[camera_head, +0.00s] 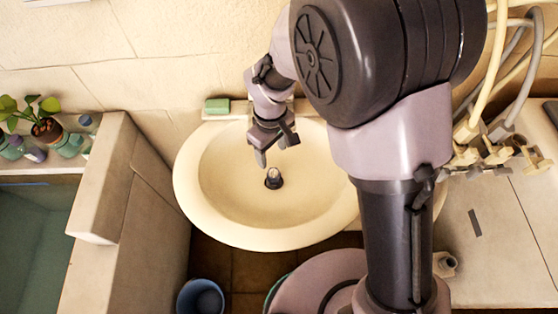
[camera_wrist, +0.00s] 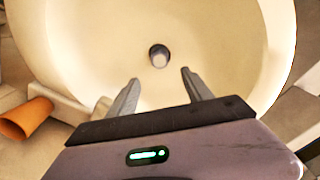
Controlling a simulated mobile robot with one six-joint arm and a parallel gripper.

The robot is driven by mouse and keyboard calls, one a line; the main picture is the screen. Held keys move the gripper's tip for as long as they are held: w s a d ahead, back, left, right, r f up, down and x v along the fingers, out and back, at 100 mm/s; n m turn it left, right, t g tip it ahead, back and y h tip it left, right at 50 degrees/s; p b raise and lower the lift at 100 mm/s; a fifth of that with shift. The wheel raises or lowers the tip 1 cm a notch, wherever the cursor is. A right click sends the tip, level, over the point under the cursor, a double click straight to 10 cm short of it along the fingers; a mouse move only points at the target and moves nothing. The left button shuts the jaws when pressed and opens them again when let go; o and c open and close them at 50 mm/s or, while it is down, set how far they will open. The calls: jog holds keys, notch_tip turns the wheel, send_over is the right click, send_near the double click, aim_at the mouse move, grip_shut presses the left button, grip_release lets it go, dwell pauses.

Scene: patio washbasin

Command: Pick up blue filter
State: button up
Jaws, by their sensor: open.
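A small dark cylinder with a pale top (camera_head: 273,178) stands at the bottom of the cream washbasin (camera_head: 210,220). It also shows in the wrist view (camera_wrist: 159,56), dark grey-blue around a light middle. It may be the blue filter, but its colour is too dark to be sure. My gripper (camera_head: 277,152) is over the basin, open and empty, with the cylinder apart from it. In the wrist view my gripper (camera_wrist: 160,80) has its fingers spread, and the cylinder lies beyond the gap between the tips.
The raised basin rim surrounds the gripper's area. A green block (camera_head: 217,105) sits at the back rim. An orange cup-like thing (camera_wrist: 27,118) lies left in the wrist view. A blue bucket (camera_head: 202,298) stands below, hoses and taps (camera_head: 490,150) are right, a potted plant (camera_head: 46,128) left.

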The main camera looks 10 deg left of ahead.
aim_at(274, 173)
notch_tip(274, 173, down, 8)
jog(key=shift+r+b, duration=0.25)
jog(key=shift+b, duration=0.8)
notch_tip(274, 173, down, 5)
jog(key=b, duration=0.2)
jog(key=shift+d+f+b, duration=0.1)
jog(key=shift+f+b, duration=0.05)
jog(key=shift+b, duration=0.2)
grip_shut()
